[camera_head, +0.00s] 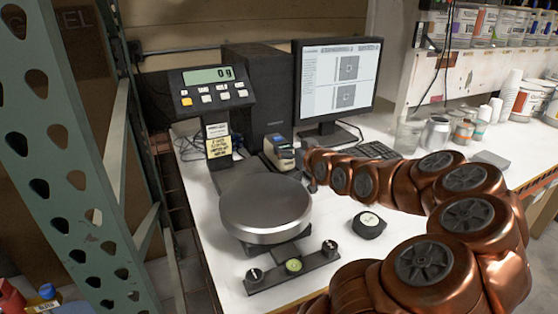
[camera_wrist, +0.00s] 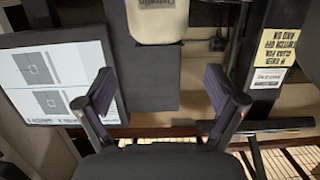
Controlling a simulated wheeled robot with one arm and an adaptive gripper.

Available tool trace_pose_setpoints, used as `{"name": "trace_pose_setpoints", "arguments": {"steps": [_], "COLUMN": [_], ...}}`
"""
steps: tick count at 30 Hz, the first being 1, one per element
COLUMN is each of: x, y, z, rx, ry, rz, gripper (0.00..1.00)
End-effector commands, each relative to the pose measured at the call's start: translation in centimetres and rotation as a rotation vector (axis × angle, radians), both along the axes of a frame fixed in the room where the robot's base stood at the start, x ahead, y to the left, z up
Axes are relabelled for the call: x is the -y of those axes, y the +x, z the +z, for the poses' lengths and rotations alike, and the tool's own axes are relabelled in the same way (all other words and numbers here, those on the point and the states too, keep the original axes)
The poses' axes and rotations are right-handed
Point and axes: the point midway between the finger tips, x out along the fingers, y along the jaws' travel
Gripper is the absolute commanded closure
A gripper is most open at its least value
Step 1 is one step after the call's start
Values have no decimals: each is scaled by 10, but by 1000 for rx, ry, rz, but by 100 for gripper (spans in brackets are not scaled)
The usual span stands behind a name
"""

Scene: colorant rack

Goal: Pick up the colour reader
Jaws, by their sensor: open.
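My gripper (camera_wrist: 160,82) is open and empty in the wrist view. Its two dark fingers are spread on either side of the reader's line, with the cream body beyond the fingertips. In the head view my copper arm ends just right of the reader, and the fingers are hard to make out.
A monitor (camera_head: 337,82) and a black computer tower (camera_head: 257,92) stand behind.

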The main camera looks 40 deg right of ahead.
Motion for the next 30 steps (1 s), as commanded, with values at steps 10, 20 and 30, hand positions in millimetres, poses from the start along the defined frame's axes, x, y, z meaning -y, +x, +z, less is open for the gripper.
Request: {"name": "trace_pose_setpoints", "arguments": {"steps": [10,20,30], "x": [7,13,24], "y": [16,35,65], "z": [-7,-13,-22], "rx": [-3,-3,-3], "ry": [0,1,0], "rz": [-3,-2,-3], "gripper": [6,6,6]}}
